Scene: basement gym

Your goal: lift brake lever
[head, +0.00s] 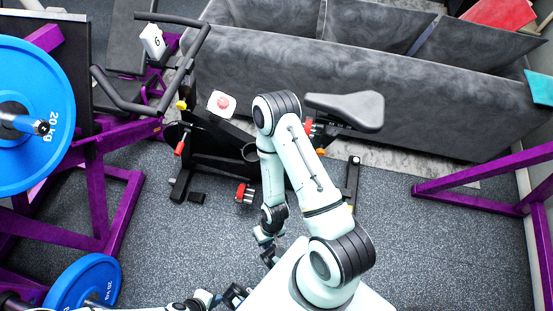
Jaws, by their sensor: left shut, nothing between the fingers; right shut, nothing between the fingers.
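An exercise bike with black handlebars (190,65) and a dark saddle (345,110) stands in front of the grey sofa. A red-tipped lever (179,148) sticks out low on the bike's left part; it looks like the brake lever, though I cannot be sure. My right gripper (268,253) is shut and empty over the floor, below the bike and well apart from the lever. My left gripper (235,297) is shut and empty at the bottom edge, farther from the lever. My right arm hides the middle of the bike.
A purple rack with a blue weight plate (40,165) stands at the left, with another blue plate (85,283) low down. The grey sofa (430,95) lies behind the bike. A purple frame (480,175) stands at the right. The floor (440,250) is clear at lower right.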

